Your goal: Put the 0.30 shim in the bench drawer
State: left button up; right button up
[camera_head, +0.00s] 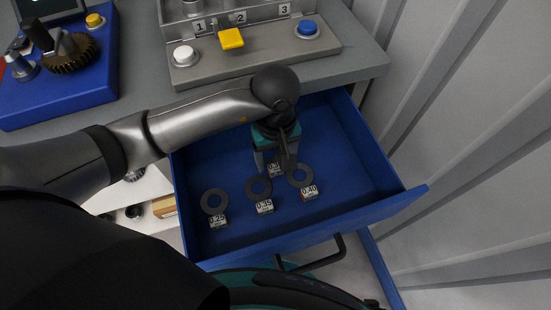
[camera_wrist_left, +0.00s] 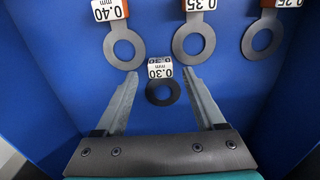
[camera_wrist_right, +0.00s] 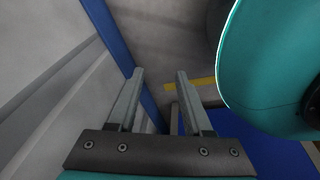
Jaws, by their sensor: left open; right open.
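The 0.30 shim (camera_wrist_left: 150,95) is a dark flat ring with a white label (camera_wrist_left: 160,70) reading 0.30 mm. It lies in the open blue bench drawer (camera_head: 352,170). In the head view my left gripper mostly hides it, and only part of its label (camera_head: 274,170) shows. My left gripper (camera_wrist_left: 161,75) is open, pointing down into the drawer. Its fingers appear on either side of the shim in the left wrist view; whether they touch it I cannot tell. My right gripper (camera_wrist_right: 160,76) is open and empty, outside the drawer beside a grey wall.
Shims marked 0.25 (camera_head: 206,207), 0.35 (camera_head: 250,188) and 0.40 (camera_head: 309,176) lie near the drawer's front. A grey bench (camera_head: 358,62) above carries a button fixture (camera_head: 215,69) and a blue gear stand (camera_head: 90,92). A ribbed wall (camera_head: 470,150) stands right. The drawer's right part is clear.

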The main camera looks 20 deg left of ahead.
pick_arm(q)
notch_tip(320, 180, up, 10)
jog(key=p, duration=0.2)
pick_arm(e)
jog(key=s+r, duration=0.1)
jog(key=s+a+r, duration=0.1)
jog(key=shift+s+a+r, duration=0.1)
jog(key=shift+s+a, duration=0.2)
jog(key=shift+s, duration=0.1)
jog(key=shift+g, duration=0.3)
